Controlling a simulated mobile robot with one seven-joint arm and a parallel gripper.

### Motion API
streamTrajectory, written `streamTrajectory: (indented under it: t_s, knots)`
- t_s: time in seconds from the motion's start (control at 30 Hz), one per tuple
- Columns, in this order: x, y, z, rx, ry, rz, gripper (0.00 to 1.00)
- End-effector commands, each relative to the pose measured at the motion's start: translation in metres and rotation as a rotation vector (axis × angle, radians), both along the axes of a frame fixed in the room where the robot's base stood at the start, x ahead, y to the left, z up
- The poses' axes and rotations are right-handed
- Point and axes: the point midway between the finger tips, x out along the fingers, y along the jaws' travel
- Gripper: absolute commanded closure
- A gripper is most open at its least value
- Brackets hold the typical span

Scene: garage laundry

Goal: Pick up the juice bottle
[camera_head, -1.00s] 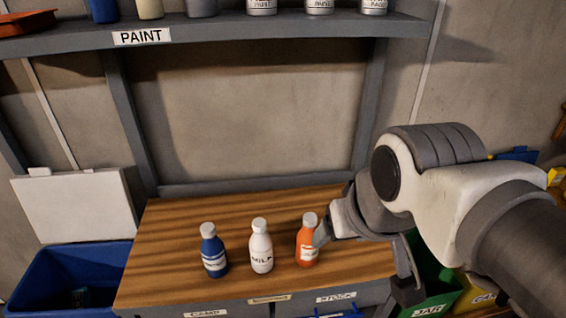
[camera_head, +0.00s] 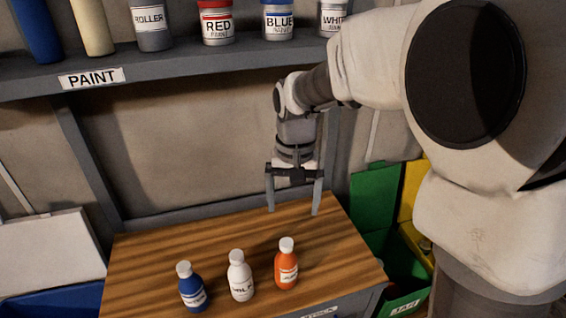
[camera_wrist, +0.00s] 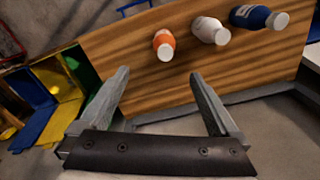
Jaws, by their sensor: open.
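An orange bottle with a white cap (camera_head: 286,268), likely the juice bottle, stands upright on the wooden worktop (camera_head: 215,240). It is the rightmost of the bottles in the head view; its label is too small to read. It also shows in the wrist view (camera_wrist: 164,43), beyond the fingertips and roughly between them. My gripper (camera_head: 293,211) is open and empty, fingers pointing down, above the back part of the worktop. It is apart from the orange bottle. The wrist view shows both fingers (camera_wrist: 159,74) spread with nothing between them.
A white milk bottle (camera_head: 240,277) stands just left of the orange one, and a blue bottle (camera_head: 192,289) farther left. A paint shelf (camera_head: 180,63) with several cans runs above. Green (camera_head: 374,197) and yellow (camera_head: 412,187) bins are at the right. The back of the worktop is clear.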

Motion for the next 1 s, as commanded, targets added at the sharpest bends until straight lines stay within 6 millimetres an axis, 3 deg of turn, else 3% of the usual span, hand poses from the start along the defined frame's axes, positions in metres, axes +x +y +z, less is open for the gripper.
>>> streamTrajectory:
  t_s: [0.17,0.6,1.0]
  knots:
    - [0.004,0.005,-0.015,-0.008,0.018,-0.003,0.02]
    - [0.004,0.005,-0.105,-0.008,0.018,-0.003,0.02]
    - [0.006,0.008,-0.137,-0.006,0.016,-0.003,0.02]
